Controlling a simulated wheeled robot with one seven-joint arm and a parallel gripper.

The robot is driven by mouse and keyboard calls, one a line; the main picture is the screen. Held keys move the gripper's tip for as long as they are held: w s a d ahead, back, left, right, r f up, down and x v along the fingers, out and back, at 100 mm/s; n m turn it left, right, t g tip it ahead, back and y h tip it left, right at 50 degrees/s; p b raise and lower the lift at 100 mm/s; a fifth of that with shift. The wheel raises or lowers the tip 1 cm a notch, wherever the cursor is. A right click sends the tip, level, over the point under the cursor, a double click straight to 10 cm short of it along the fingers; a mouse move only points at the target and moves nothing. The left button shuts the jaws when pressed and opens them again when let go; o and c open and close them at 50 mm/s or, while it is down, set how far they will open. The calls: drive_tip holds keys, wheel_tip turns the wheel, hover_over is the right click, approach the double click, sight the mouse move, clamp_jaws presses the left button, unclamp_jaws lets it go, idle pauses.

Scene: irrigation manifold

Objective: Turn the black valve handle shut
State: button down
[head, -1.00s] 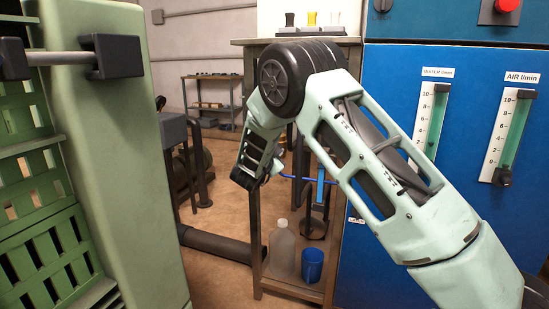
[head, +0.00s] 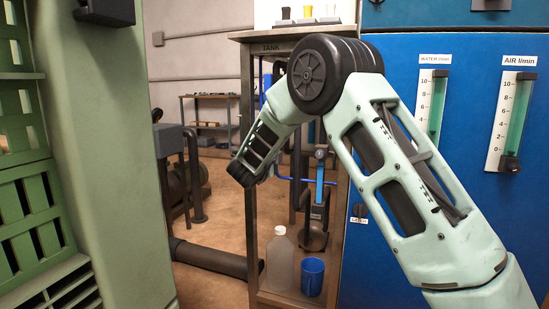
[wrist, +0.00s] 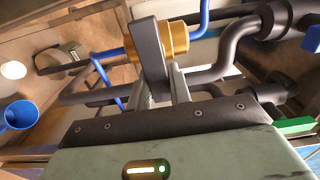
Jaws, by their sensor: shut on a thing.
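The black valve handle (wrist: 148,48) is a flat dark bar beside a brass valve body (wrist: 174,38) on dark pipework in the wrist view. It stands tilted, its upper end left of the brass. My gripper (wrist: 161,88) is shut on its lower part, one finger on each side. In the head view my arm bends down in front of the open stand. My fingers, the handle and the brass valve cannot be made out there.
A clear bottle (head: 280,258) and a blue cup (head: 312,276) stand on the stand's low shelf. A blue panel with flow meters (head: 511,120) is at right. A green cabinet (head: 100,150) fills the left. Thick dark pipes (wrist: 232,50) surround the valve.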

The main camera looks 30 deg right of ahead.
drive_tip(key=shift+f, duration=0.15)
idle(0.4)
drive_tip(key=c, duration=1.3)
unclamp_jaws()
drive_tip(key=shift+a, duration=0.1)
drive_tip(key=p+v, duration=0.3)
drive_tip(key=v, duration=1.4)
drive_tip(key=shift+s+a+p, duration=0.1)
drive_tip(key=shift+s+p, duration=0.1)
drive_tip(key=shift+p, duration=0.15)
